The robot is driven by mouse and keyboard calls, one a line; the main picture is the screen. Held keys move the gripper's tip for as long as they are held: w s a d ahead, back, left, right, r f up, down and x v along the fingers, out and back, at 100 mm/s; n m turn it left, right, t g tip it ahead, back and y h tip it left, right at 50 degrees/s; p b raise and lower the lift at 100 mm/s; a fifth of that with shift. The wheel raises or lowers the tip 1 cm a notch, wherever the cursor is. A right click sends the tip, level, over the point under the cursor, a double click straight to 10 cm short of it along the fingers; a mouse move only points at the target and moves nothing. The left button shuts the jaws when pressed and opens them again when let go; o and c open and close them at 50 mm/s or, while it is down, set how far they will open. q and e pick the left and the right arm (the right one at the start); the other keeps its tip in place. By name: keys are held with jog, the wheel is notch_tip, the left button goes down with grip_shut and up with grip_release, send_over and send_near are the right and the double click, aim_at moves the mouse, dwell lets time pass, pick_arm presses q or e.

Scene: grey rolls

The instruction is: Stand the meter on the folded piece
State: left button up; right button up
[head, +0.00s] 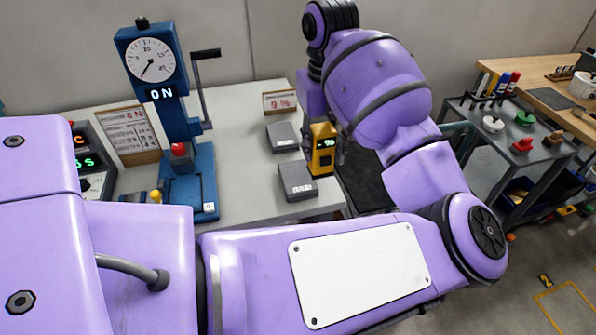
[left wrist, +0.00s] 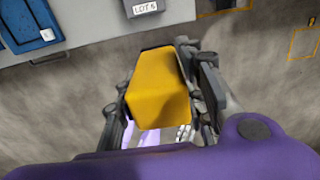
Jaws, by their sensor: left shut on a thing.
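The meter (head: 322,149) is a yellow block with a dark face and a lit green display. It looks roughly upright in the head view. My left gripper (head: 339,148) is shut on it; in the left wrist view the meter's yellow body (left wrist: 160,92) sits between the fingers, with floor behind it. Two grey flat pieces lie on the table near it: a nearer one (head: 297,184) with a white label and a farther one (head: 282,137). I cannot tell which is the folded piece. One labelled grey piece shows at the top of the left wrist view (left wrist: 143,8). My right gripper is not in view.
A blue press with a dial (head: 151,60) and lever stands left on the grey table (head: 236,135). A small card reading 9% (head: 280,101) stands behind the grey pieces. A side cart (head: 502,150) with small coloured items is at the right. My arm hides the table's front.

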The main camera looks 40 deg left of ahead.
pick_arm(q)
jog(key=w+a+f, duration=0.2)
jog(key=a+f, duration=0.2)
jog(key=w+a+f, duration=0.3)
jog(key=f, duration=0.1)
jog(key=w+a+f+b, duration=0.1)
jog(key=w+a+f, duration=0.1)
jog(key=a+f, duration=0.2)
jog(key=shift+w+a+f, duration=0.35)
jog(key=shift+f, duration=0.15)
jog(key=shift+f, duration=0.2)
jog(key=o, duration=1.3)
jog(key=shift+o, duration=0.2)
